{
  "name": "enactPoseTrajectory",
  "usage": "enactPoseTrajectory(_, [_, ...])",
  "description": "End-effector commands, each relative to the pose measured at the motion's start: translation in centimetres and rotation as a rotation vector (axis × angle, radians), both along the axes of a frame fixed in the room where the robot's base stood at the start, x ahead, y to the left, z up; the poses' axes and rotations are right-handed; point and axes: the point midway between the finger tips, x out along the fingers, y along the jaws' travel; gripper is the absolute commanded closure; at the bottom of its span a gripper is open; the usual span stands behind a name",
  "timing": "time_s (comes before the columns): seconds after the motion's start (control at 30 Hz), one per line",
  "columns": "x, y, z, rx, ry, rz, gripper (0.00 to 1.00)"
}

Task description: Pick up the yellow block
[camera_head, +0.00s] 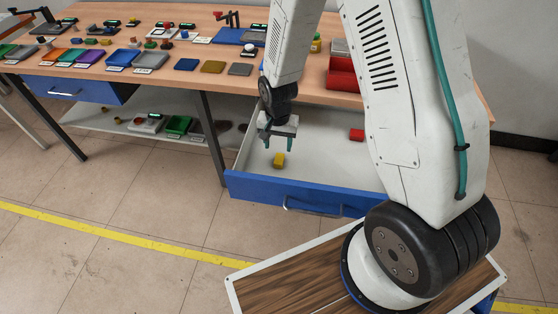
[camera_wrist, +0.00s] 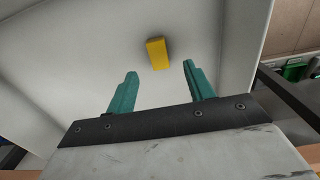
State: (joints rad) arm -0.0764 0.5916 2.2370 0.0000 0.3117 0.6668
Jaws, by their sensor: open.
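The yellow block (camera_head: 279,160) lies on the white floor of an open blue-fronted drawer (camera_head: 290,192). The exact height above the block is hard to tell.
The drawer walls surround both blocks. The wooden table (camera_head: 220,80) above holds coloured trays and small parts. A shelf (camera_head: 150,135) with several items is at the left.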

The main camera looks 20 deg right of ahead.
Motion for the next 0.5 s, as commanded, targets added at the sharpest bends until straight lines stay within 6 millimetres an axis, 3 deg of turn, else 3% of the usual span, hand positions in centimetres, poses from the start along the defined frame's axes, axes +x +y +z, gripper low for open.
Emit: enactPoseTrajectory(0.5, [0.1,-0.5,-6.4,-0.001,0.003,0.001,0.47])
